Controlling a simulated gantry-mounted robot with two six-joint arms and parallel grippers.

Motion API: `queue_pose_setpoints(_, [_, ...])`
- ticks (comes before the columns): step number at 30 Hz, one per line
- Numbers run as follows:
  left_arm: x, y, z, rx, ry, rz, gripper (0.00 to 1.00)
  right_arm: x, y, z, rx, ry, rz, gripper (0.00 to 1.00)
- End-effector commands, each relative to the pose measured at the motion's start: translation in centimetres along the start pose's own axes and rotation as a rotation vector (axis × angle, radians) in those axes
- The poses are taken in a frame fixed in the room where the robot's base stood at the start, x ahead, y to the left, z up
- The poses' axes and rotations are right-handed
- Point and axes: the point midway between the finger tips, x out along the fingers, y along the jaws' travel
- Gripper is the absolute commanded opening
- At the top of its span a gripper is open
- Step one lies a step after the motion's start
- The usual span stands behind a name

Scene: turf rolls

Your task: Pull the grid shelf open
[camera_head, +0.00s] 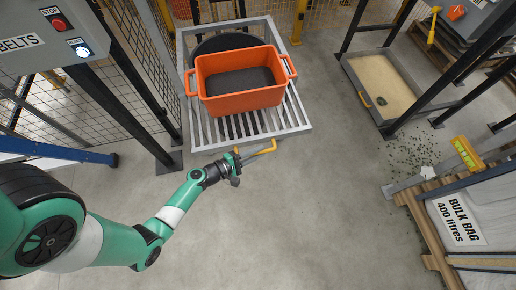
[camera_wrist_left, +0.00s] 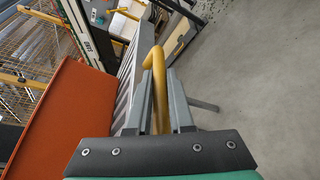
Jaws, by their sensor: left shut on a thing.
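The grid shelf (camera_head: 199,143) is a grey slatted metal frame at the top centre of the head view. An orange tub (camera_head: 240,98) with two side handles stands on it. A yellow handle (camera_head: 262,151) sticks out from the shelf's front edge. My left gripper (camera_head: 237,163) is at this handle, at the front of the shelf. In the left wrist view, the gripper's grey fingers (camera_wrist_left: 160,115) are shut on the yellow handle (camera_wrist_left: 156,65), one on each side. The orange tub (camera_wrist_left: 62,112) shows at the left there. My right gripper is in neither view.
A control box (camera_head: 50,35) with STOP and START buttons hangs at the upper left. A sand-filled tray (camera_head: 385,88) lies on the floor at the right, with scattered dark bits below it. A bulk bag (camera_head: 462,222) stands lower right. The floor (camera_head: 290,220) before the shelf is clear.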

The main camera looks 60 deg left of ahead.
Motion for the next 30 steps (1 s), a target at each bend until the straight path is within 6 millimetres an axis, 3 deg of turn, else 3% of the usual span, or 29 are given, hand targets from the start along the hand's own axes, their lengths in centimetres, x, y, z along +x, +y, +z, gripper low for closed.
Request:
queue_pose_setpoints(16, [-0.17, -0.40, 0.20, 0.001, 0.004, -0.003, 0.00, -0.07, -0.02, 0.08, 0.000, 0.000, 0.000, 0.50])
queue_pose_setpoints(17, [-0.17, -0.40, 0.20, 0.001, 0.004, -0.003, 0.22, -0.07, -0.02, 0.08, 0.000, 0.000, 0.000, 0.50])
queue_pose_setpoints(21, [-0.16, -0.38, 0.20, 0.001, 0.004, -0.002, 0.47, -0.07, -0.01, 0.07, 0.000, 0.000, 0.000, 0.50])
queue_pose_setpoints(30, [-0.16, -0.29, 0.24, 0.001, 0.003, -0.001, 0.50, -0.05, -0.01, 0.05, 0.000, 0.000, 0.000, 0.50])
